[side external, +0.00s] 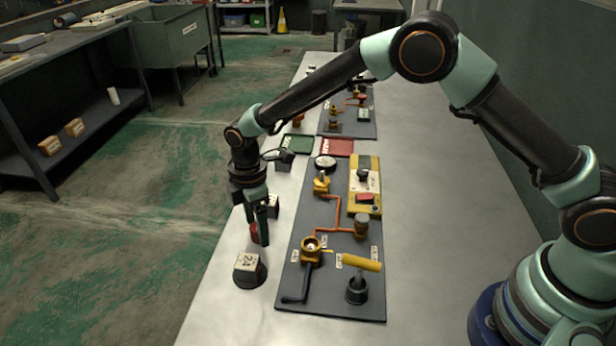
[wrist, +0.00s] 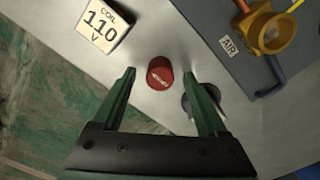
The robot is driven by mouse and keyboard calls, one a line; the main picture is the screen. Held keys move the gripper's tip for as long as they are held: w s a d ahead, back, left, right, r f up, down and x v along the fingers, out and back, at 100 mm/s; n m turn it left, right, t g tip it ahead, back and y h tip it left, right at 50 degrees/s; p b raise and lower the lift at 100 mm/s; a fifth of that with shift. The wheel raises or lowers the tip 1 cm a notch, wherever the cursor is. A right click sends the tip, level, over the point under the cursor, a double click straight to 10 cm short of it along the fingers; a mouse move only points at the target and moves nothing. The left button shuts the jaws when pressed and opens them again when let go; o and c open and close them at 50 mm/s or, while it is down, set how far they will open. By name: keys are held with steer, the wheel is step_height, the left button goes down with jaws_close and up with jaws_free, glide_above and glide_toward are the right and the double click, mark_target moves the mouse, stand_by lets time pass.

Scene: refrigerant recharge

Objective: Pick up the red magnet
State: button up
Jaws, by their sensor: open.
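In the side external view the red magnet (side external: 254,233) is partly hidden behind a finger of my gripper. My gripper (side external: 262,225) points down over it. In the wrist view my gripper (wrist: 160,80) is open, with one green finger on each side of the magnet and a gap on both sides. I cannot tell how far the fingertips are above the bench.
A block marked "24" (side external: 248,269) stands in front of the magnet, and a block marked "110 V" (wrist: 104,24) behind it. A dark panel (side external: 345,290) with brass valves and orange pipes lies to the right. The bench edge drops to the floor on the left.

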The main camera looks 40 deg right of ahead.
steer(key=shift+f, duration=0.65)
jaws_close()
steer(key=shift+r, duration=0.15)
